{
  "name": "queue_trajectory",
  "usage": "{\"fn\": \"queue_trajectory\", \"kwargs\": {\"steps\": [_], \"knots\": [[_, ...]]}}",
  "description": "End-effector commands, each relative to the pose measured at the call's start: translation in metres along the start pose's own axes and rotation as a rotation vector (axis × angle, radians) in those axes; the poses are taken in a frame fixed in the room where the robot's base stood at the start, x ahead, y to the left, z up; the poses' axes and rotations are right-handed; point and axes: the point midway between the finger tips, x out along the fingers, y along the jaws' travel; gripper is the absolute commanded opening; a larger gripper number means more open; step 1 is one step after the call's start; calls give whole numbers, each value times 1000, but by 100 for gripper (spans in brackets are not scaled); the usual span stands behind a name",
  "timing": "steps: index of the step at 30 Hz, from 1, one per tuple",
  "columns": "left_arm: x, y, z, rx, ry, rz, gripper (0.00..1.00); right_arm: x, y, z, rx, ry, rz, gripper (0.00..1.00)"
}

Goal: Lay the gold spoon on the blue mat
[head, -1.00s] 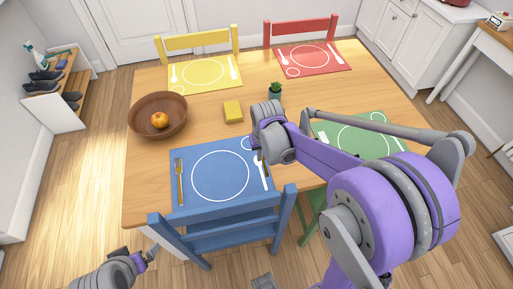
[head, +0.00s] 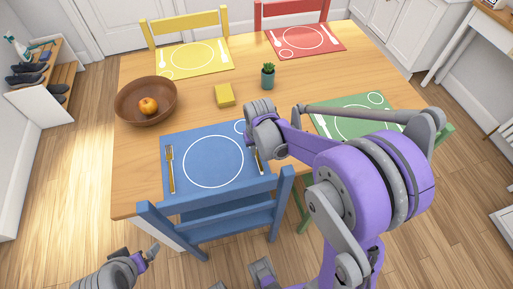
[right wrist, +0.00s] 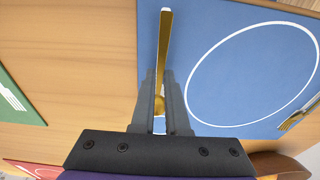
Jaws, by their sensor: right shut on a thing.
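The gold spoon (right wrist: 164,50) lies over the right part of the blue mat (right wrist: 240,12), with its handle pointing away from my wrist. My right gripper (right wrist: 160,112) is shut on it near its bowl end. Whether the spoon touches the mat is hard to tell. In the head view the spoon (head: 259,160) shows only in part below my right gripper (head: 264,146), beside the mat's (head: 200,146) printed circle. My left gripper (head: 152,254) is low at the left, away from the table, its jaw opening unclear.
A gold fork (head: 170,170) lies on the mat's left side. A blue chair (head: 222,215) stands at the table's near edge. A wooden bowl (head: 130,105) with an orange fruit, a yellow block (head: 225,95) and a potted plant (head: 268,75) stand on the table.

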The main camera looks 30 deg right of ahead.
Motion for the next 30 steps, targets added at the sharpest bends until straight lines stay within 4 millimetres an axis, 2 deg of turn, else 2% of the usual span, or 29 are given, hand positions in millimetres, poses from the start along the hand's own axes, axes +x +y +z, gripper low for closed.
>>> {"fn": "queue_trajectory", "kwargs": {"steps": [3,11,12,17,26,30], "knots": [[3,0,2,0,-2,0,100,6,0,1,0,0,0,0],[3,0,2,0,-1,0,100,5,0,0,0,0,0,0],[3,0,2,0,-1,0,100,5,0,0,0,0,0,18],[3,0,2,0,-1,0,100,5,0,0,0,0,0,46],[3,0,2,0,-1,0,100,4,0,0,0,0,0,47],[1,0,1,0,-1,0,100,-8,0,0,0,1,0,47]]}}
